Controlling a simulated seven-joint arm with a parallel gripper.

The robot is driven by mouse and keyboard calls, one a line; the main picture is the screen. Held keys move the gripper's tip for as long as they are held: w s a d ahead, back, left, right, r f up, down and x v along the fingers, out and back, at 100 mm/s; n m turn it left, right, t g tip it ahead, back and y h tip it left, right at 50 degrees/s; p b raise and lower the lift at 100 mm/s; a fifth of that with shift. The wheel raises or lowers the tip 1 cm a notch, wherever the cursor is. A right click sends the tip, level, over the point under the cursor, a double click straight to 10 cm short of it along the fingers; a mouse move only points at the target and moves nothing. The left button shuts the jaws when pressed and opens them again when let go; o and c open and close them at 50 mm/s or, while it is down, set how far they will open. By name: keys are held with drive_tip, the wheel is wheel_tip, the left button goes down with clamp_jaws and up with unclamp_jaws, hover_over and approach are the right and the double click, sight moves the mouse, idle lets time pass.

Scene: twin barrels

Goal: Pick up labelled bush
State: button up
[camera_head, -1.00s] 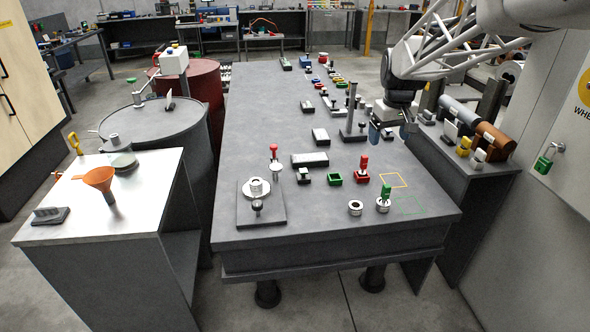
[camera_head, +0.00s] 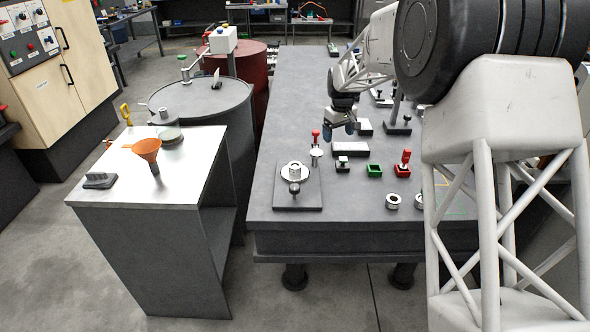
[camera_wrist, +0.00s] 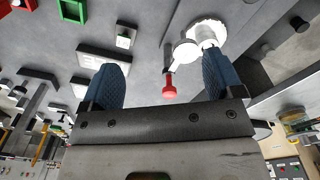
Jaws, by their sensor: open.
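My gripper (camera_head: 341,124) is open and empty above the table, behind and right of a dark plate (camera_head: 311,200). Its blue fingers also show in the wrist view (camera_wrist: 161,68). A white, flanged round bush (camera_head: 293,168) sits on that plate behind a black knob. A similar white shape (camera_wrist: 206,31) shows past one finger in the wrist view. A white ring (camera_head: 393,202) lies near the table's front edge, and another ring (camera_head: 419,201) beside it is partly hidden by my arm. I cannot read a label on any of them.
The table's left-rear surface is clear.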

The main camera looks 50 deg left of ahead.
sight(295, 166)
drive_tip(key=s+a+f, duration=0.2)
drive_tip(key=a+f, duration=0.1)
drive_tip(key=a, duration=0.1)
drive_tip(key=s+a+f+n, duration=0.1)
drive_tip(key=a+f, duration=0.3)
drive_tip(key=a, duration=0.1)
drive_tip(key=s+a+f+n, duration=0.1)
drive_tip(key=s+a+f, duration=0.1)
drive_tip(key=a+f, duration=0.2)
drive_tip(key=shift+s+a+f, duration=0.15)
drive_tip(key=shift+s+a, duration=0.2)
drive_tip(key=shift+a, duration=0.4)
drive_tip(key=shift+s+a+f+n, duration=0.15)
drive_tip(key=shift+f+n, duration=0.1)
drive_tip(key=shift+n, duration=0.05)
drive_tip(key=shift+f, duration=0.15)
drive_tip(key=shift+f, duration=1.15)
drive_tip(key=shift+f, duration=0.1)
drive_tip(key=shift+f, duration=2.5)
